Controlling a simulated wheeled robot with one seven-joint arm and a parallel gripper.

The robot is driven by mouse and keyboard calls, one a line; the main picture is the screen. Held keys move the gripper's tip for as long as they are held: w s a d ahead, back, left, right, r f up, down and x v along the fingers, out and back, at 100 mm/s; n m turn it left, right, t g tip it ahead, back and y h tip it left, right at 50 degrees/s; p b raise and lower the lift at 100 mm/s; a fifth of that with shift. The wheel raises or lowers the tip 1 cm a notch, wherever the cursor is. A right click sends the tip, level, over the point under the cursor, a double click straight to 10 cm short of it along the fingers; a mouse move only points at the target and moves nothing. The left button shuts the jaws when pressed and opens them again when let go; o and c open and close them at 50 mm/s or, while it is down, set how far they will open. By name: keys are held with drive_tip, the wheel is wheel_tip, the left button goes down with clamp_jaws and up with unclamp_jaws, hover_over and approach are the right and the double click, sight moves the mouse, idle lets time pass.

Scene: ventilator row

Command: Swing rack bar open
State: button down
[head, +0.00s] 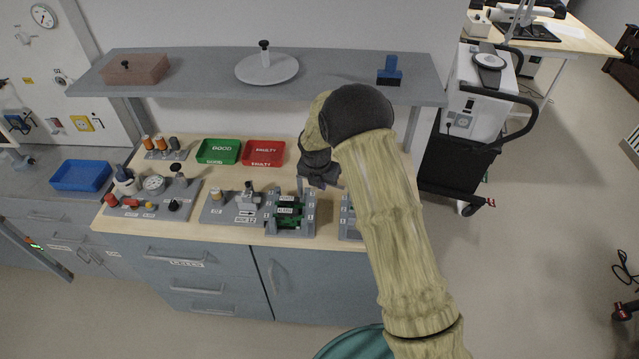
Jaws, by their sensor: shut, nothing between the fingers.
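A grey rack (309,222) holding a green circuit board (287,218) stands near the front of the wooden bench. Numbered labels run along its right side. A second grey rack (349,220) stands to its right, mostly hidden behind my arm. I cannot make out the rack bar clearly at this size. My gripper (303,186) is low over the bench, just behind the right part of the first rack. Its fingers are shut with nothing seen between them. Whether they touch the rack is too small to tell.
A grey fixture (232,213) adjoins the rack on the left. Green (219,150) and red (264,152) trays lie behind. A grey shelf (205,70) bearing several items overhangs the bench's back. A control panel (150,200) sits at the bench's left, a cart (455,150) beyond its right end.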

drive_tip(key=shift+w, duration=0.1)
drive_tip(key=shift+w+d+n, duration=0.65)
drive_tip(key=shift+w+n, duration=0.15)
drive_tip(key=shift+w, duration=0.05)
drive_tip(key=shift+a, duration=0.1)
drive_tip(key=shift+s, duration=0.1)
